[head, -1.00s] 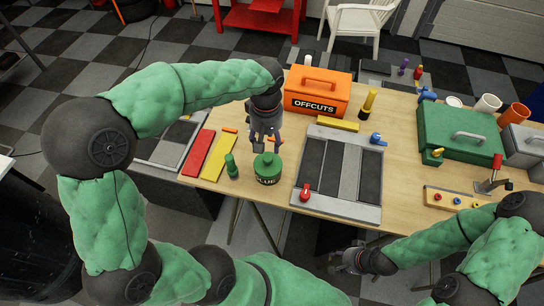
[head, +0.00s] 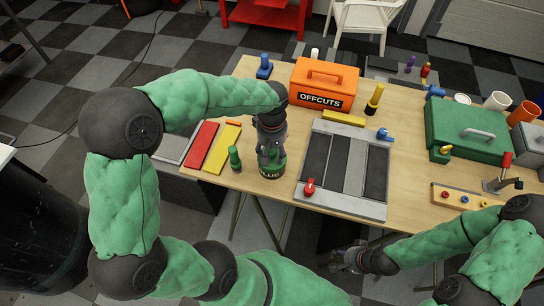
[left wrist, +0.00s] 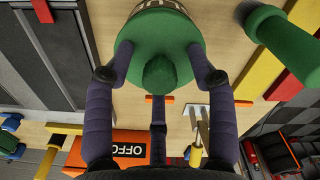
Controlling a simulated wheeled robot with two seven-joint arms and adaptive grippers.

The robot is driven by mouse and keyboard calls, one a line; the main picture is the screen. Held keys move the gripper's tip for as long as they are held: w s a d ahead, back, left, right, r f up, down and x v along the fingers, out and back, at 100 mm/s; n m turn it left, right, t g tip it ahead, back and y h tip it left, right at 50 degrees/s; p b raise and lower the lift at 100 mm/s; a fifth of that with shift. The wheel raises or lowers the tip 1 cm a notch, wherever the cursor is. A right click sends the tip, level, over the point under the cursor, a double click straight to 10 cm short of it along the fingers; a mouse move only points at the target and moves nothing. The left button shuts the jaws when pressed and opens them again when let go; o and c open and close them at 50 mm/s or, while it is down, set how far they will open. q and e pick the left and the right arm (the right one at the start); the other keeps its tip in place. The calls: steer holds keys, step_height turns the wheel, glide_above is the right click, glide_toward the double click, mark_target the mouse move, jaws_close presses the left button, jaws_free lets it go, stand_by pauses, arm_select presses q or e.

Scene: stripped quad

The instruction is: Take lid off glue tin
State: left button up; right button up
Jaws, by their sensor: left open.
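The green glue tin (head: 271,172) stands on the wooden table near its front edge. Its green lid (left wrist: 135,58), with a round knob (left wrist: 159,76), shows in the left wrist view. My left gripper (head: 270,154) is over the tin from above and hides most of the lid in the head view. Its purple fingers are open and spread around the lid, with the knob between them. Whether the fingertips touch the lid's rim I cannot tell. My right gripper (head: 346,262) hangs low in front of the table edge, away from the tin; its fingers are too small to read.
A green bottle-like item (head: 234,157) stands close left of the tin. Red (head: 201,147) and yellow (head: 223,149) strips lie further left. A grey panelled board (head: 343,200) lies to the right. The orange OFFCUTS box (head: 323,84) and green toolbox (head: 468,130) stand behind and right.

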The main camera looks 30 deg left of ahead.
arm_select(q)
steer(key=c, duration=1)
steer(key=shift+r, duration=0.15)
steer(key=shift+c, duration=0.2)
